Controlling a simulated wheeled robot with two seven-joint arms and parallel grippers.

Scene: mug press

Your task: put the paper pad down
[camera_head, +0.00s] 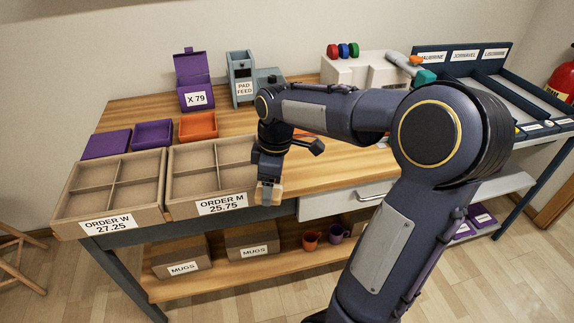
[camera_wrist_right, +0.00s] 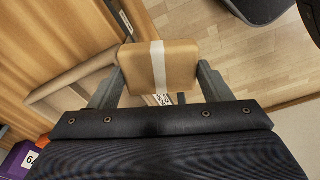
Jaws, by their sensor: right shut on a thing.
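A small tan paper pad with a white band (camera_wrist_right: 159,68) is between the fingers of my right gripper (camera_wrist_right: 160,85) in the wrist view. The right gripper is shut on it. In the head view the gripper (camera_head: 269,188) points down, and the pad (camera_head: 270,195) shows at its tip, by the front right corner of the ORDER M crate (camera_head: 222,206). I cannot tell its exact height against the crate's rim. My left gripper is not in view.
The ORDER W crate (camera_head: 110,225) stands left of ORDER M; both have dividers and look empty. Behind them are purple (camera_head: 153,133) and orange (camera_head: 198,126) boxes and the PAD FEED unit (camera_head: 243,85). A drawer (camera_head: 345,200) lies under the tabletop, right of the gripper.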

